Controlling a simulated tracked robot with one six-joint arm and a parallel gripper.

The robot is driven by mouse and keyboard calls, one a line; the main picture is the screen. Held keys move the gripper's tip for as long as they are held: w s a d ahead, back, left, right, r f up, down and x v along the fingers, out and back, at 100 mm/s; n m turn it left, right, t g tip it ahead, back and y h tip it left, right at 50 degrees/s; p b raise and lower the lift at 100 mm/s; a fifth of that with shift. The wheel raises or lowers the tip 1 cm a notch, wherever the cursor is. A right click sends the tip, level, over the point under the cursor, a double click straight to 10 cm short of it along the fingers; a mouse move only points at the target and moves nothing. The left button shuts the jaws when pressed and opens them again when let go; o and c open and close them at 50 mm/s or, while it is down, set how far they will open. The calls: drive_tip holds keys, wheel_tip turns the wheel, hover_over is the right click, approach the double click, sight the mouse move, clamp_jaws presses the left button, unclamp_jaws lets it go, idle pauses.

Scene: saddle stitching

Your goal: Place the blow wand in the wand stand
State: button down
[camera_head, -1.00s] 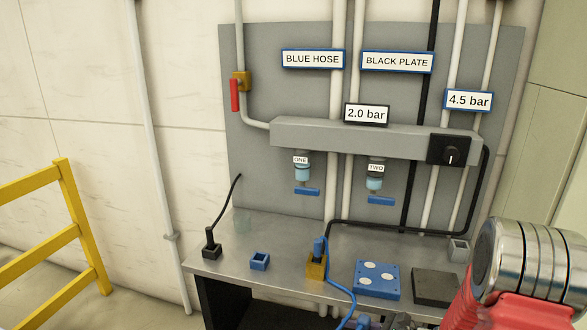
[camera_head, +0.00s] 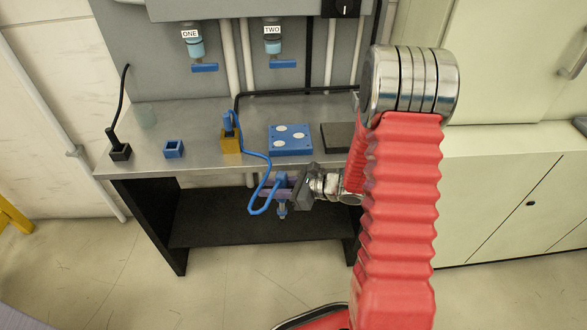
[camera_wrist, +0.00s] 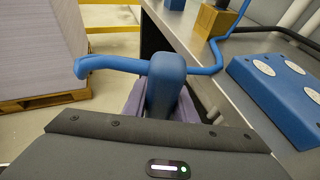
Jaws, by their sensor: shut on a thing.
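The blue blow wand (camera_head: 282,209) hangs in front of the bench's front edge, below the worktop's level in the picture. My gripper (camera_head: 288,184) is shut on it. In the wrist view the wand (camera_wrist: 166,82) stands up between the purple fingers (camera_wrist: 185,108), with a blue hose running off it. A small blue open-topped holder (camera_head: 173,149), which looks like the wand stand, is on the worktop's left part. It looks empty. My gripper is to the right of it and nearer the camera, clearly apart.
The blue hose (camera_head: 265,170) runs from a yellow block (camera_head: 230,141) on the bench (camera_head: 205,160). A black block (camera_head: 119,152) with a black cable is at left. A blue plate (camera_head: 290,139) and dark plate (camera_head: 340,137) are at right. Valves ONE and TWO hang above.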

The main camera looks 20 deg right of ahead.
drive_tip(key=shift+s+d+f+m+t+h, duration=0.1)
drive_tip(key=shift+m+t+h, duration=0.7)
drive_tip(key=shift+m+h, duration=0.25)
drive_tip(key=shift+s+d+f+m+t+h, duration=0.1)
drive_tip(key=shift+m+t+h, duration=0.8)
drive_tip(key=shift+m, duration=0.25)
